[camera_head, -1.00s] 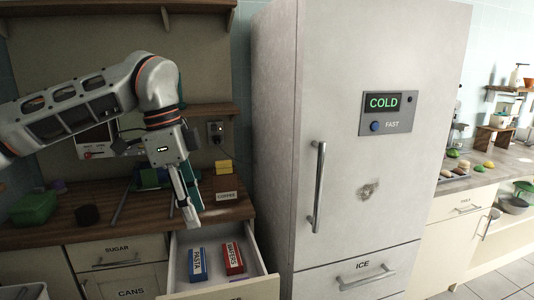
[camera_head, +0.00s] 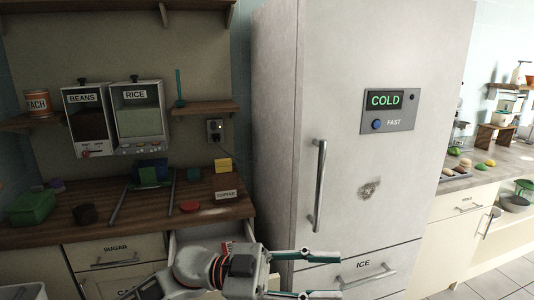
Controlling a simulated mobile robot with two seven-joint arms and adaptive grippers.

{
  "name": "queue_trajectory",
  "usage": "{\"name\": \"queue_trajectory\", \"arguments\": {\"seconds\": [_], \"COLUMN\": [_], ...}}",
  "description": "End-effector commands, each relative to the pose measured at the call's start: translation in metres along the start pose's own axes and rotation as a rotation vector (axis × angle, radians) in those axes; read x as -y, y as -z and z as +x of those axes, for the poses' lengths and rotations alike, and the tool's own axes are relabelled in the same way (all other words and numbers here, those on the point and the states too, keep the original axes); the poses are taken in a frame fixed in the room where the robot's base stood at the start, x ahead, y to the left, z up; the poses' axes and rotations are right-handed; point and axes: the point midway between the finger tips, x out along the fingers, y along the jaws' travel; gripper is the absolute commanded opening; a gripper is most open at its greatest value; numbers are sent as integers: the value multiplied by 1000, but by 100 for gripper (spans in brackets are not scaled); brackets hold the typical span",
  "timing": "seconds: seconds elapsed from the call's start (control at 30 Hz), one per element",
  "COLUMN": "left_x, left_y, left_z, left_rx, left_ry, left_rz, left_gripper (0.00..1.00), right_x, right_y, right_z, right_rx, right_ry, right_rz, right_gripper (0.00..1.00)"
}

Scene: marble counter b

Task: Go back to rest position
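My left gripper (camera_head: 325,275) is low in the picture, in front of the fridge's lower part. Its two fingers are well apart and point to the right, with nothing between them. The forearm behind it covers most of the open drawer (camera_head: 198,235) under the counter. A small bit of a red box (camera_head: 227,246) shows in the drawer above my wrist; the rest of the drawer's contents is hidden. My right gripper is not in view.
The fridge (camera_head: 350,110) with its long handle (camera_head: 317,187) stands just right of the wooden counter (camera_head: 130,205). A green container (camera_head: 32,208) and several small items sit on the counter. Beans (camera_head: 88,120) and rice (camera_head: 139,112) dispensers hang above.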

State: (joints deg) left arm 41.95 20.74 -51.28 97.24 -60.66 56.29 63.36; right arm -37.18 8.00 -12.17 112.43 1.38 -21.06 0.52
Motion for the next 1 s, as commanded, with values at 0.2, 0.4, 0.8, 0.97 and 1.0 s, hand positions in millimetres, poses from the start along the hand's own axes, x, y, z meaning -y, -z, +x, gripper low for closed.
{"name": "queue_trajectory", "arguments": {"seconds": [0.2,0.4,0.8,0.97,1.0], "left_x": [22,26,-101,-197,-219], "left_y": [-20,-69,-216,-258,-265], "left_z": [-32,-95,-258,-308,-316], "left_rx": [-102,-28,507,773,829], "left_ry": [402,774,1294,1354,1355], "left_rz": [15,-17,-258,-399,-430], "left_gripper": [36,36,36,36,36], "right_x": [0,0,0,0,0], "right_y": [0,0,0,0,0], "right_z": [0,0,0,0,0], "right_rx": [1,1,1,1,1], "right_ry": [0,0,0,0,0], "right_rz": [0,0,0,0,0], "right_gripper": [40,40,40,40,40]}}
